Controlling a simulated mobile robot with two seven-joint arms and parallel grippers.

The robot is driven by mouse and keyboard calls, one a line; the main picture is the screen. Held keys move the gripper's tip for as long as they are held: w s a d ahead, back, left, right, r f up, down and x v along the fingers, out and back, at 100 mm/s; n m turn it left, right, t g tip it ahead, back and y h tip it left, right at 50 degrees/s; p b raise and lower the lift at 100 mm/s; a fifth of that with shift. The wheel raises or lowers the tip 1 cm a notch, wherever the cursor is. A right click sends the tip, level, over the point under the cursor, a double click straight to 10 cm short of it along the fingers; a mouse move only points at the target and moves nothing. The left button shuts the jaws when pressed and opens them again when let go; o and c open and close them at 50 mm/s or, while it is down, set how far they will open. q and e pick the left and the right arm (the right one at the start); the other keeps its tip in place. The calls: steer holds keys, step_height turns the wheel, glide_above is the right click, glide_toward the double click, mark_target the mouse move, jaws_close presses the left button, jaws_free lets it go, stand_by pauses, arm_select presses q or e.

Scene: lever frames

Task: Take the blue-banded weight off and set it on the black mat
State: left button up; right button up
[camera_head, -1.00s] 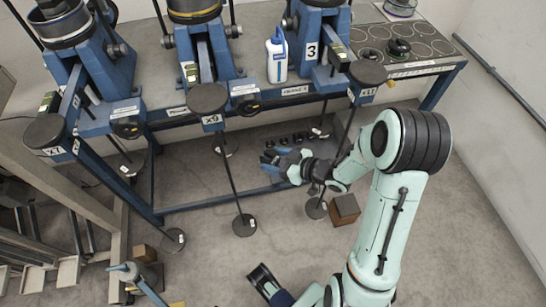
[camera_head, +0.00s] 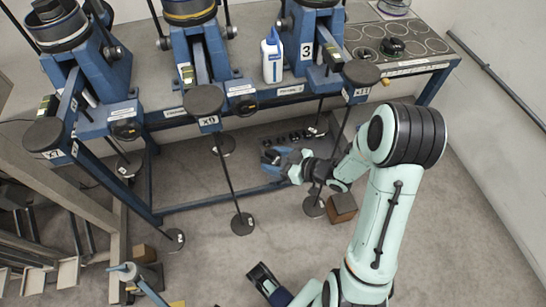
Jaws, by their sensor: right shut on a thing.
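My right gripper (camera_head: 271,158) is low in front of the bench, above the floor. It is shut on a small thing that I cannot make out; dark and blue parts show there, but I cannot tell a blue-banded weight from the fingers. A dark panel with ring outlines (camera_head: 416,46) lies on the bench's right end, with a black round weight (camera_head: 391,47) on it. I cannot tell whether this panel is the black mat. My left gripper (camera_head: 260,272) shows dark at the bottom centre, apart from everything; its jaw state is unclear.
The blue-framed bench (camera_head: 300,98) carries several lever frames and a white-and-blue bottle (camera_head: 272,56). Rods hang down to round dark plates, one at centre (camera_head: 242,224) and one below my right wrist (camera_head: 314,206). A brown box (camera_head: 343,207) stands on the floor. Open floor lies in front.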

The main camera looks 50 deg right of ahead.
steer(key=shift+s+d+p, duration=0.2)
steer(key=shift+s, duration=0.65)
steer(key=shift+s+d+p, duration=0.2)
steer(key=shift+s, duration=0.6)
steer(key=shift+s+d+p, duration=0.2)
steer(key=shift+s, duration=0.65)
